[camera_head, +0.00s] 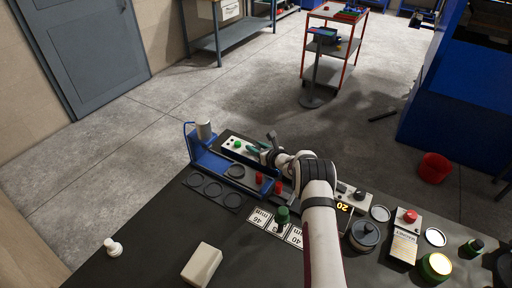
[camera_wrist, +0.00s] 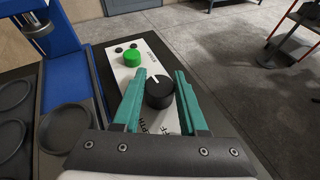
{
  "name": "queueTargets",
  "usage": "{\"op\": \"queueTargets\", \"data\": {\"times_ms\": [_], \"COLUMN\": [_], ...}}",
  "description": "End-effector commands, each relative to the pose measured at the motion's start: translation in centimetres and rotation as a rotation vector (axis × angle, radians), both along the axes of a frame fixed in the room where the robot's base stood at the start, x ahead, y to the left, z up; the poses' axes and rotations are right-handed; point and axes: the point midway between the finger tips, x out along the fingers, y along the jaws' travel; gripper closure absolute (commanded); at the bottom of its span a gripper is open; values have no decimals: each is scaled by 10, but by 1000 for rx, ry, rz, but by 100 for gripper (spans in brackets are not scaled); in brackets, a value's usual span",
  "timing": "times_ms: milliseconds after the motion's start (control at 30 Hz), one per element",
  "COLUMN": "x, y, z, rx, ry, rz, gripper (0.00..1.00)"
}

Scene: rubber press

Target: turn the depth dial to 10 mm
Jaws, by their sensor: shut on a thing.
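A black round dial (camera_wrist: 159,94) with a white pointer mark sits on a white panel (camera_wrist: 136,62) in the wrist view. The mark points up and slightly left in that view. In the head view my gripper (camera_head: 256,149) is at the right end of the white panel (camera_head: 231,144), and I cannot make out the dial there.
A green button (camera_wrist: 134,57) is on the same panel. A blue press frame (camera_head: 207,158) stands close on the left. Round dark trays (camera_head: 213,188), red pieces (camera_head: 278,187) and a green-topped stamp (camera_head: 282,214) are nearer. A lit 20 display (camera_head: 342,207) is right of my arm.

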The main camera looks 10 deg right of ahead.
Motion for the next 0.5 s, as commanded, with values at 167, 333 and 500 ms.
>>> {"op": "queueTargets", "data": {"times_ms": [167, 333, 500], "x": [1, 1, 0], "y": [3, 3, 2], "z": [1, 1, 1], "rx": [4, 0, -1], "ry": [-1, -2, 0], "rz": [-145, -277, -343], "gripper": [100, 100, 100]}}
